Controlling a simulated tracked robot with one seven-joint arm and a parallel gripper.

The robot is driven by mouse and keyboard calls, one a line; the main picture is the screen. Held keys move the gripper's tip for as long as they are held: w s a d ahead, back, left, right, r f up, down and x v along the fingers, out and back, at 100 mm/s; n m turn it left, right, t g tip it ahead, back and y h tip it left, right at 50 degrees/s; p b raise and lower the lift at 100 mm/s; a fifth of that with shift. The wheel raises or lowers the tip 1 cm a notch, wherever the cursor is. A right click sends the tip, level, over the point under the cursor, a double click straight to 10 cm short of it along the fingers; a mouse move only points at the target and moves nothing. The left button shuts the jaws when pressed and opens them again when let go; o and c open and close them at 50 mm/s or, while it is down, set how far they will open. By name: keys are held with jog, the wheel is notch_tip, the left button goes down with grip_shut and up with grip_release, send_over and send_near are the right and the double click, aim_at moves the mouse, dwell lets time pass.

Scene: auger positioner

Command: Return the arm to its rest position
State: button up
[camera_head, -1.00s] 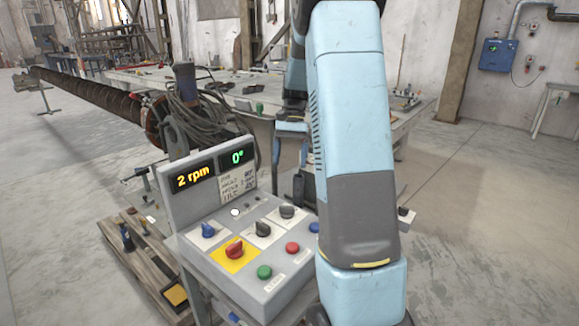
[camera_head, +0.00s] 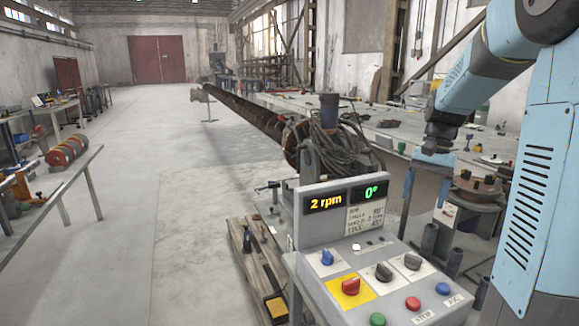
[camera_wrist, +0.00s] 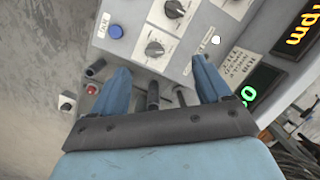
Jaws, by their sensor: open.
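My gripper (camera_head: 426,185) hangs at the end of my blue arm, behind and to the right of the grey control console (camera_head: 322,290) in the head view. In the wrist view, the two blue fingers of my gripper (camera_wrist: 161,82) stand wide apart with nothing between them. The console's knobs and a blue button lie beyond the fingers there. In the head view, the display (camera_head: 342,199) reads 2 rpm and 0°. The red knob (camera_head: 349,283) sits on a yellow plate.
The long auger (camera_head: 245,115) runs back left from the console. A workbench (camera_head: 380,135) with loose parts stands behind it. A wooden pallet (camera_head: 262,265) lies left of the console. A rail (camera_head: 50,205) stands at far left, with open floor (camera_head: 180,230) between.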

jog(key=s+a+r+n+t, duration=0.1)
jog(key=s+a+n+t, duration=0.1)
jog(key=s, duration=0.5)
jog(key=s+a+r+n+t+h, duration=0.1)
jog(key=s+a+r+n+t, duration=0.1)
jog(key=s+a, duration=0.3)
jog(key=s+a+r+n+t, duration=0.2)
jog(key=s+a+t, duration=0.1)
jog(key=s, duration=0.6)
jog(key=shift+a+h, duration=0.15)
jog(key=shift+h, duration=0.25)
dwell(1.5)
